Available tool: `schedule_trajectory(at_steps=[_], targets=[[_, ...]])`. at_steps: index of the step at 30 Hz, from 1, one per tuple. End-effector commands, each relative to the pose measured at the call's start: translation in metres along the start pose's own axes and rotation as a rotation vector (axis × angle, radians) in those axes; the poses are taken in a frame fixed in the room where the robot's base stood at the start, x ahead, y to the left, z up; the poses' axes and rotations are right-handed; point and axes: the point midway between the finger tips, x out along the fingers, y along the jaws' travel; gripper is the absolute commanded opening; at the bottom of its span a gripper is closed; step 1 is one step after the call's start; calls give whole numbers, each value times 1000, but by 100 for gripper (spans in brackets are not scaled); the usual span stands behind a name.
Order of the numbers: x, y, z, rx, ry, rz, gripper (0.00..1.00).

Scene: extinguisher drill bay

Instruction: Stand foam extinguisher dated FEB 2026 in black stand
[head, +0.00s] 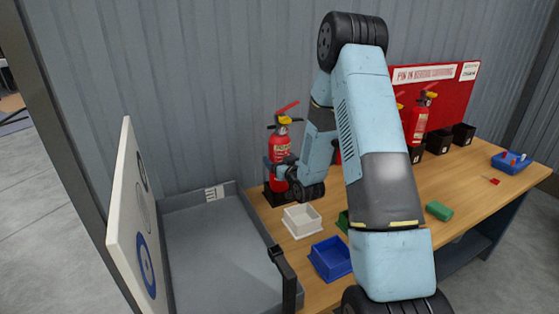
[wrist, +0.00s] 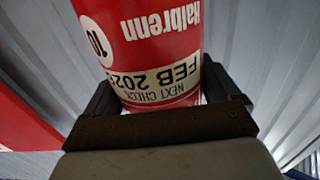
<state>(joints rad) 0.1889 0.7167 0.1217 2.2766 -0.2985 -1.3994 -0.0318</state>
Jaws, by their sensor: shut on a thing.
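A red fire extinguisher (head: 281,148) with a yellow collar and red handle stands upright at the table's back left. My gripper (head: 278,166) is shut around its lower body. In the wrist view the same extinguisher (wrist: 150,40) sits between the two dark jaws (wrist: 165,105). Its upside-down label reads Halbrenn and NEXT CHECK FEB 202, with the last digit unclear. A black stand (head: 273,196) shows directly below it. I cannot tell whether the base rests fully in it. The extinguisher type is not readable.
More red extinguishers (head: 418,125) stand in black holders by a red board (head: 445,92). A white bin (head: 302,221), a blue bin (head: 330,259) and a green block (head: 439,211) are on the wooden table (head: 470,180). A grey tray (head: 215,255) and white panel (head: 135,220) are left.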

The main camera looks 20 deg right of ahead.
Motion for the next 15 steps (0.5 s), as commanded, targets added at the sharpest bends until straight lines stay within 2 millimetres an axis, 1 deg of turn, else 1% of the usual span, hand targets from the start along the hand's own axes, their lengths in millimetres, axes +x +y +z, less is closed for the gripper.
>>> schedule_trajectory(at_steps=[1,15], targets=[[1,0,-2,-1,7,0,29],[1,0,6,-2,8,-1,29]])
